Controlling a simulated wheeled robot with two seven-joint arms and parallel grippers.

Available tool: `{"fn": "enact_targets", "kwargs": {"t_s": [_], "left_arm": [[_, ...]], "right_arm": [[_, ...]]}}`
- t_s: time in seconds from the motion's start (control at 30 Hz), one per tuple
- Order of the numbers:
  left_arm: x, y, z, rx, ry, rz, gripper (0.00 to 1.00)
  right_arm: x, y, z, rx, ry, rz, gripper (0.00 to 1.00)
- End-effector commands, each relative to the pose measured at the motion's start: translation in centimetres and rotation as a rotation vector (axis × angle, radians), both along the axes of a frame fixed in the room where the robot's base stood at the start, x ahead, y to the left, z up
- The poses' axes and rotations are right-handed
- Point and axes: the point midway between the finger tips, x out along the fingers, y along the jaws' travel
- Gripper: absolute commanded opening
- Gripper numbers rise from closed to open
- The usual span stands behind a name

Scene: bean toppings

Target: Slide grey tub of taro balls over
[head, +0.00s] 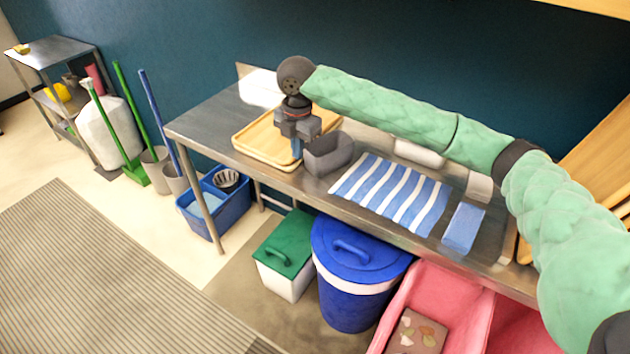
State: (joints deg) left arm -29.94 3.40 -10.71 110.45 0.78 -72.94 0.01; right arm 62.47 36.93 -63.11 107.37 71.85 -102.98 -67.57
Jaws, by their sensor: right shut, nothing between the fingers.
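The grey tub (330,155) stands on the metal table, between the wooden tray and the striped cloth. Its contents are too small and dark to make out. My right gripper (297,150) points down just left of the tub, over the tray's right part. Its fingers are shut with nothing between them. They look very close to the tub's left side; I cannot tell whether they touch it. My left gripper is not in view.
The wooden tray (252,137) lies left of the tub. A blue-and-white striped cloth (390,192) and a blue block (463,227) lie to the right. The metal table's (205,122) left end is clear. Bins, including a blue lidded one (350,290), stand below.

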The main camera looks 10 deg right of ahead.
Motion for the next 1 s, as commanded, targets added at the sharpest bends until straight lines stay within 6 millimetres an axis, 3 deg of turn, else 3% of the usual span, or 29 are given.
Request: {"fn": "enact_targets", "kwargs": {"t_s": [0.03, 0.2, 0.3, 0.47, 0.67, 1.0], "left_arm": [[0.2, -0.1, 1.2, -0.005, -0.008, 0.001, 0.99], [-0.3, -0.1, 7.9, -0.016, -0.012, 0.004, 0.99], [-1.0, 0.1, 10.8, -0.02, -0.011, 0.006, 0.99], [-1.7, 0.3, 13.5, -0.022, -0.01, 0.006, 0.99], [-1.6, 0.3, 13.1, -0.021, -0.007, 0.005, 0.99], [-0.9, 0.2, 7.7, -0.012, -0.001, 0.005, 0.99]], "right_arm": [[0.1, -0.3, -1.2, -0.005, 0.0, 0.005, 0.0], [0.3, -1.0, -2.5, -0.021, 0.003, 0.028, 0.0], [0.4, -1.3, -2.8, -0.027, 0.005, 0.036, 0.0], [0.4, -1.5, -3.0, -0.032, 0.009, 0.045, 0.0], [0.4, -1.5, -3.9, -0.033, 0.011, 0.047, 0.0], [0.4, -1.5, -9.2, -0.033, 0.012, 0.045, 0.0]]}}
